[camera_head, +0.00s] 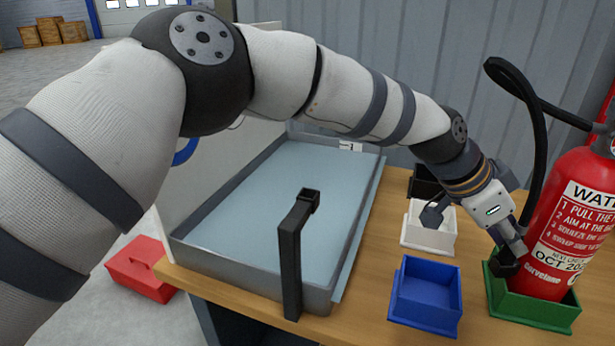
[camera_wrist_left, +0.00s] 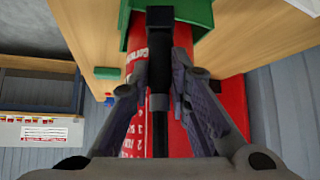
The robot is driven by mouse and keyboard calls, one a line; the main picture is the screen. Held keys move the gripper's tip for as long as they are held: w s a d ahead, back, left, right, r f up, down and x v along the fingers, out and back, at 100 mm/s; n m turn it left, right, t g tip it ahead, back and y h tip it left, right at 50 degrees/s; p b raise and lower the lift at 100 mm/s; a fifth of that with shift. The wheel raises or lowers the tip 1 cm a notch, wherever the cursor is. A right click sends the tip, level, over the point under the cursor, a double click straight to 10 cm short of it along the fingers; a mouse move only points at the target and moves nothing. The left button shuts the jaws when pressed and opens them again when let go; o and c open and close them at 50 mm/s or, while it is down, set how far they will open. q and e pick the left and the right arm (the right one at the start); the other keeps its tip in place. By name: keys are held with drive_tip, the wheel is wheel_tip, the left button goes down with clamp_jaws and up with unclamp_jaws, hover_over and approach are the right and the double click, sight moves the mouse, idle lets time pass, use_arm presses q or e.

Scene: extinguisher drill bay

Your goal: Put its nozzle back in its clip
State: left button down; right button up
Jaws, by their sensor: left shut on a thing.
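The red extinguisher (camera_head: 572,215) with a white label stands upright in a green open box (camera_head: 535,312) at the right. Its black hose (camera_head: 538,130) loops out from the top and runs down to my left gripper (camera_head: 513,246). That gripper is low beside the extinguisher's left side, shut on the black nozzle (camera_wrist_left: 159,75), which lies between its fingers in the left wrist view. A black block (camera_head: 504,266) shows just below the fingertips at the green box; I cannot tell whether it is the clip or the nozzle's end. My right gripper is not in view.
A blue box (camera_head: 426,296) and a white box (camera_head: 429,232) stand left of the green one on the wooden table. A large grey tray (camera_head: 255,285) lies further left, with a tall black post (camera_head: 291,262) at its front. A red box (camera_head: 140,268) is on the floor.

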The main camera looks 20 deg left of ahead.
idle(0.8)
use_arm(q)
drive_tip(key=c, duration=1.4)
unclamp_jaws()
drive_tip(key=shift+f, duration=0.1)
